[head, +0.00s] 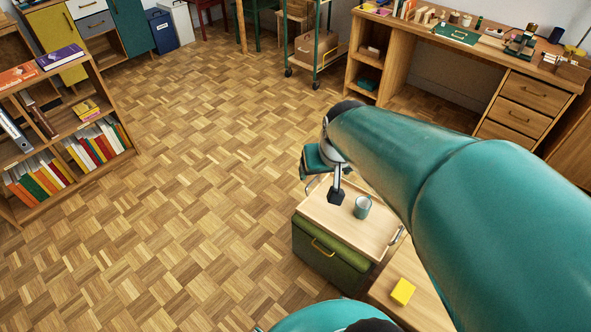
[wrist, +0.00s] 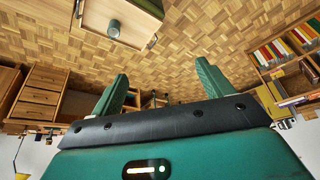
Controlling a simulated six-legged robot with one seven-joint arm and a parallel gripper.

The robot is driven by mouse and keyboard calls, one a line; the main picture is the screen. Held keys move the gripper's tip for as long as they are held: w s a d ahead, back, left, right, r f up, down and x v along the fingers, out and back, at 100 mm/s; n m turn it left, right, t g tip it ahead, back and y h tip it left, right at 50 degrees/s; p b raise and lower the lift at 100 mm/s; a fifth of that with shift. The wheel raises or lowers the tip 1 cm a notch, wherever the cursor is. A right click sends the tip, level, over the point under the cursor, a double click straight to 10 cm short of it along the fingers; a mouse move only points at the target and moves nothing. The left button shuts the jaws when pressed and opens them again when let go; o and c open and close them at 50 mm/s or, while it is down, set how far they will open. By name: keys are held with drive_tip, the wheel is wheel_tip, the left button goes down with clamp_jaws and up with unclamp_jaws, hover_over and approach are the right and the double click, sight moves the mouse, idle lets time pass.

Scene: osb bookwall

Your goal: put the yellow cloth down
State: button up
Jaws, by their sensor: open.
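The yellow cloth (head: 402,291) looks like a small folded block. It lies on a low wooden surface (head: 425,300) at the bottom right of the head view, apart from my gripper. I cannot make it out in the wrist view. My gripper (head: 325,190) is over the far part of a wooden tray in the head view. In the wrist view my gripper (wrist: 162,72) has its two green fingers spread wide, with nothing between them.
The wooden tray (head: 330,225) holds a teal mug (head: 362,207) and sits on an olive box (head: 325,258) with a yellow handle. A desk (head: 520,105) stands at the upper right, a bookshelf (head: 95,85) at the left. The parquet floor between is clear.

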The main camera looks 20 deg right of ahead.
drive_tip(key=s+a+r+n+t+y, duration=0.1)
drive_tip(key=s+a+r+n, duration=0.1)
drive_tip(key=s+a+r, duration=0.5)
drive_tip(key=shift+s+a+r+n, duration=0.15)
drive_tip(key=shift+s+a+n, duration=0.25)
drive_tip(key=shift+a, duration=0.45)
